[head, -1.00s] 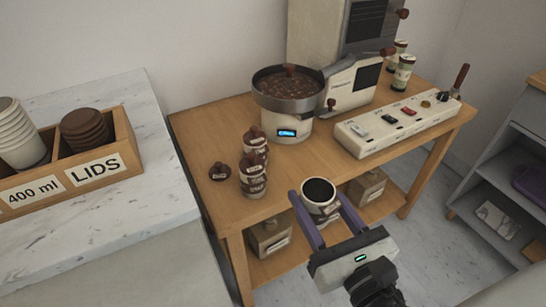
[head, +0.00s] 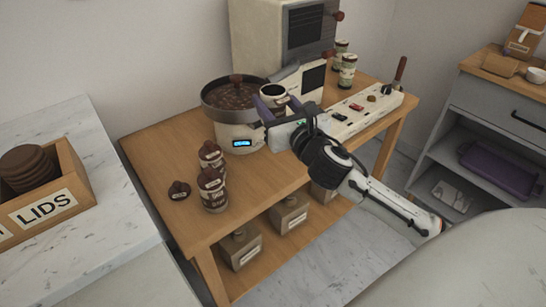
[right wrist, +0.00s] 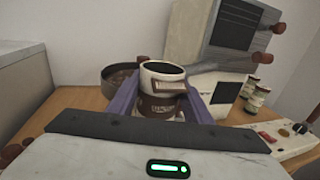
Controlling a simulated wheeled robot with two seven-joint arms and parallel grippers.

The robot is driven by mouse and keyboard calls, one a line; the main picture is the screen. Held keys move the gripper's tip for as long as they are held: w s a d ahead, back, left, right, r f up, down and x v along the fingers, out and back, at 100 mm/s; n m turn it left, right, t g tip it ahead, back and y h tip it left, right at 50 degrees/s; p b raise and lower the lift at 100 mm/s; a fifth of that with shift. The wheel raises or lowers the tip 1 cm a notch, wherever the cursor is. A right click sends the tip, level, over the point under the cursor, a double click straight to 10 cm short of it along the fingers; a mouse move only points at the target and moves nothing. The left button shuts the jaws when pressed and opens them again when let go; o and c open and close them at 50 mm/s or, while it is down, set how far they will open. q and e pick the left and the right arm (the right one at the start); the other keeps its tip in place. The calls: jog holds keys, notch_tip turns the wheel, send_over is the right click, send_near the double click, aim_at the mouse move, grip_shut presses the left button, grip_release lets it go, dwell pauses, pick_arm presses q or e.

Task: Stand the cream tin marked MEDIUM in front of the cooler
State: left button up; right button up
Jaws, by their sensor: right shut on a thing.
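My right gripper (head: 279,104) is shut on an open cream tin (head: 272,91) with a dark inside. In the right wrist view the tin (right wrist: 163,69) stands upright between the purple fingers, with a brown band and small label; I cannot read MEDIUM on it. It appears held above the wooden table, at the right side of the cooler in the head view. The cooler (head: 236,133) is a cream base with a blue display and a round grey pan of brown beans; its pan (right wrist: 118,74) shows behind the tin in the wrist view. My left gripper is not in view.
A cream machine (head: 280,40) is behind. A switch panel (head: 365,112) and two green-labelled jars (head: 347,71) are right. Table in front of the cooler is partly clear.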

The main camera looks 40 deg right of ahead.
notch_tip(320, 180, down, 11)
jog(key=b, duration=0.3)
jog(key=shift+r+b, duration=0.1)
jog(key=shift+b, duration=0.25)
notch_tip(320, 180, down, 4)
jog(key=shift+f+b, duration=0.1)
jog(key=shift+b, duration=0.85)
jog(key=shift+r, duration=0.2)
jog(key=shift+f, duration=0.1)
jog(key=o, duration=1)
jog(key=shift+f, duration=0.1)
jog(key=shift+o, duration=1.4)
